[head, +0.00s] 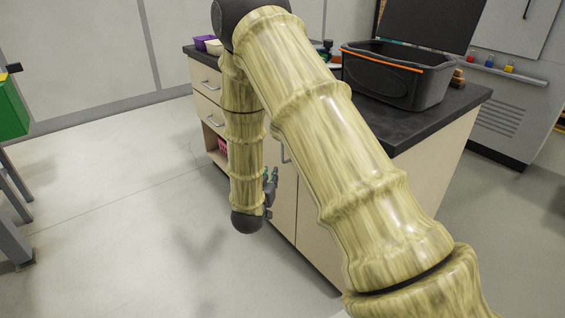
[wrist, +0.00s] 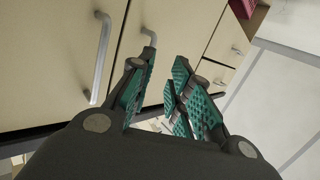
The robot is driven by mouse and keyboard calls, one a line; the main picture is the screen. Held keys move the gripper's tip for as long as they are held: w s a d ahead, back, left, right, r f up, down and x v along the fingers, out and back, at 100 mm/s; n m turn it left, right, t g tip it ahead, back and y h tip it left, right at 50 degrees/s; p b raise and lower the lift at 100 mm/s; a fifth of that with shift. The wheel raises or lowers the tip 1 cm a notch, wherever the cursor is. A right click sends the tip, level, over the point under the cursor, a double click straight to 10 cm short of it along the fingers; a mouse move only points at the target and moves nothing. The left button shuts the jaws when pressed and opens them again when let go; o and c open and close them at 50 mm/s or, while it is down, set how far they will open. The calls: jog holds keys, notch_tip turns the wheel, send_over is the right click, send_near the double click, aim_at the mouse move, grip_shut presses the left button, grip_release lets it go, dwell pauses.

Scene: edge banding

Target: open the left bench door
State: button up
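The left bench door (wrist: 188,30) is a pale wood panel beside the drawers, and it looks closed. Its grey bar handle (wrist: 150,38) is near the seam with the right door (wrist: 50,60); its lower end is at or behind my left fingertip in the wrist view. I cannot tell whether they touch. My gripper (wrist: 164,62), with teal pads, is open, with a clear gap and nothing between the fingers. In the head view my gripper (head: 270,175) is beside the bench front, and my arm hides part of the left door (head: 283,212).
The right door's handle (wrist: 101,58) is close beside the left one. Drawers (head: 207,82) and an open compartment with a pink item (head: 222,146) are at the bench's left end. A black crate (head: 400,82) stands on the dark top. The floor (head: 120,220) to the left is clear.

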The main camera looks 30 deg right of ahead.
jog(key=w+d+r+h+b, duration=0.1)
jog(key=w+d, duration=0.1)
jog(key=d, duration=0.1)
jog(key=w+d+r+m+h+b, duration=0.1)
jog(key=w+d+b, duration=0.1)
jog(key=w+d, duration=0.1)
jog(key=w+d+r+m+b, duration=0.1)
jog(key=w+d+b, duration=0.1)
jog(key=w+d, duration=0.1)
jog(key=shift+w+d+r+h, duration=0.1)
jog(key=shift+w+d+h, duration=0.1)
jog(key=shift+d, duration=0.25)
jog(key=shift+w+d+r+h, duration=0.1)
jog(key=shift+d+h, duration=0.1)
jog(key=shift+d, duration=0.2)
grip_shut()
